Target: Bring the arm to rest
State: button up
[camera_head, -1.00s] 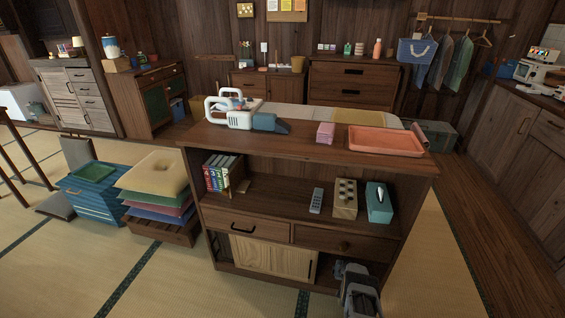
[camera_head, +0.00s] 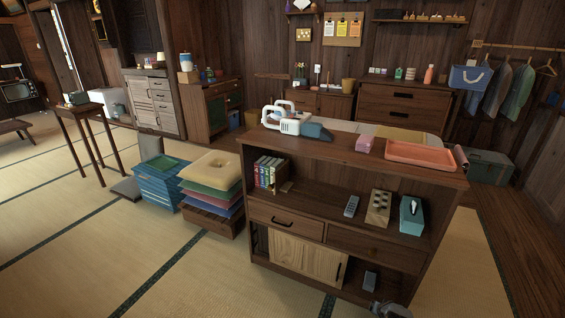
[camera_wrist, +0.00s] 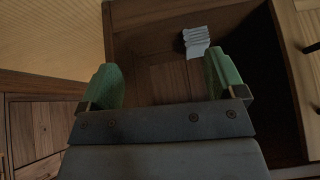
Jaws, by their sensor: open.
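My gripper (camera_wrist: 165,88) shows in the wrist view with its two green fingers spread apart and nothing between them. In that view it points toward an open wooden compartment (camera_wrist: 150,40), and the fingers are apart from its walls. A small white, ridged thing (camera_wrist: 196,40) with a dark part lies inside the compartment. In the head view only a grey piece of my arm (camera_head: 390,310) shows at the bottom edge, in front of the low wooden cabinet (camera_head: 335,155); the fingers cannot be made out there.
The cabinet's lower right bay is open, with a dark grey item (camera_head: 370,280) inside. A remote (camera_head: 351,206) and a teal tissue box (camera_head: 411,215) stand on its shelf. A pink tray (camera_head: 421,155) is on top. Stacked cushions (camera_head: 212,170) stand left. Tatami (camera_head: 60,270) is free at front left.

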jog(key=s+a+f+g+y, duration=0.3)
jog(key=s+a, duration=0.4)
jog(key=s+a+r+n+g+y+p, duration=0.1)
jog(key=a+r+p, duration=0.2)
jog(key=r, duration=1.2)
jog(key=s+a+r+g+p, duration=0.1)
jog(key=a+r+g+p, duration=0.2)
jog(key=r, duration=1.1)
jog(key=s+a+r+n+y+p, duration=0.1)
jog(key=a+r+p, duration=0.25)
jog(key=r, duration=1.15)
jog(key=s+a+r+n+t+p, duration=0.1)
jog(key=s+a+r+p, duration=0.2)
jog(key=r, duration=1)
jog(key=s+a+r+n+t+h+p, duration=0.1)
jog(key=s+a+r+p, duration=0.3)
jog(key=s+r, duration=0.4)
jog(key=s+a+r+n+t+h+p, duration=0.1)
jog(key=s+a+r+p, duration=0.3)
jog(key=r, duration=1.4)
jog(key=shift+s+a+r+n+t+p, duration=0.25)
jog(key=shift+s+r+n+t+p, duration=0.2)
jog(key=shift+s+t, duration=0.55)
jog(key=shift+c, duration=0.4)
